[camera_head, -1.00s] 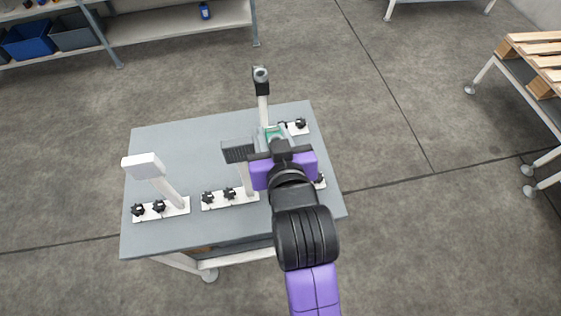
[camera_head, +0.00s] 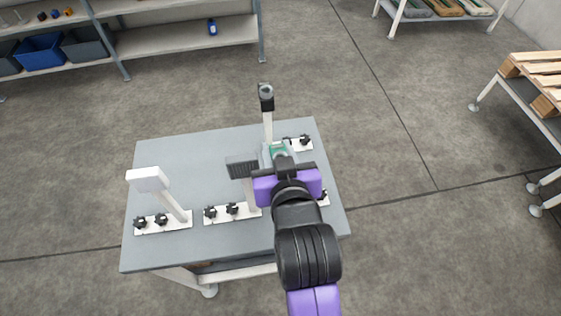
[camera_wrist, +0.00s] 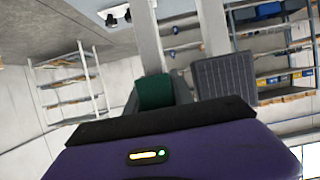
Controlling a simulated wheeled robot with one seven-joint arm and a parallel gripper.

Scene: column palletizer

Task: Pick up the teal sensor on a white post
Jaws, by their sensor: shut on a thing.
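The teal sensor (camera_head: 279,149) shows as a small green patch at the tip of my gripper (camera_head: 277,155), near the right side of the grey table (camera_head: 200,150). In the wrist view the teal sensor (camera_wrist: 155,91) sits between the grey fingers of my gripper (camera_wrist: 156,98), which is shut on it. A white post (camera_wrist: 147,38) shows behind the sensor in the wrist view. My gripper hides most of the sensor and its base in the head view, so I cannot tell whether it is lifted.
A dark ribbed block (camera_head: 242,167) on a post stands close on the left. A white-headed post (camera_head: 148,179) is farther left, and a black-headed post (camera_head: 266,97) stands just behind. White base plates carry black knobs. A pallet (camera_head: 540,75) is at right.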

